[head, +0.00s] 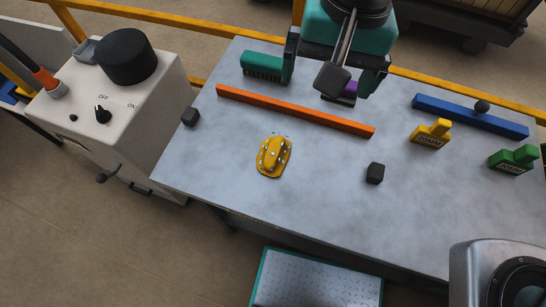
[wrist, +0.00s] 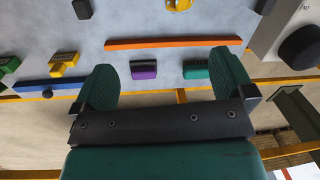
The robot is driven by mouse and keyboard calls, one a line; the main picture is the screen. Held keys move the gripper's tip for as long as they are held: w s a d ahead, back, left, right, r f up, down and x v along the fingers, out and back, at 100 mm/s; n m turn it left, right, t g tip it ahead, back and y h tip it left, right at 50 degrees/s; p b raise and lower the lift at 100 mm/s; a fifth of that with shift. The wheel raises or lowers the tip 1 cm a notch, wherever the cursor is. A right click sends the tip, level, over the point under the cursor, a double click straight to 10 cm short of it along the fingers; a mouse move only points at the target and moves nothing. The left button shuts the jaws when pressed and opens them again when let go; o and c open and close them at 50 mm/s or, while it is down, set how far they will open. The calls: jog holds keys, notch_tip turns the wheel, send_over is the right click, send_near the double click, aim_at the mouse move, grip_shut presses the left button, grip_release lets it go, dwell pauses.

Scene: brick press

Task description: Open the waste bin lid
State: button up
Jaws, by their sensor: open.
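I cannot make out a waste bin or its lid for certain in either view. My gripper (head: 333,68) is open over the far edge of the grey table (head: 310,190). Its two green-padded fingers also show in the wrist view (wrist: 166,80), wide apart with nothing held between them. In the head view the gripper partly hides the purple block (head: 350,89).
An orange bar (head: 295,111), a yellow domed piece (head: 273,157), black blocks (head: 375,173), a blue bar (head: 470,116) and yellow and green stamps (head: 430,134) are on the table. A white cabinet (head: 130,110) with an ON/OFF knob stands left.

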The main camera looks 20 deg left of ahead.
jog(key=m+h+b, duration=0.1)
jog(key=m, duration=0.1)
send_near(273, 153)
jog(key=shift+t, duration=0.3)
jog(key=f, duration=0.2)
jog(key=s+f+p, duration=0.1)
jog(key=f, duration=0.1)
jog(key=shift+a+f, duration=0.1)
jog(key=shift+f, duration=0.25)
jog(key=shift+w+f+p, duration=0.2)
jog(key=shift+f+p, duration=0.65)
jog(key=shift+f, duration=2.2)
jog(key=shift+c, duration=0.5)
jog(key=c, duration=1)
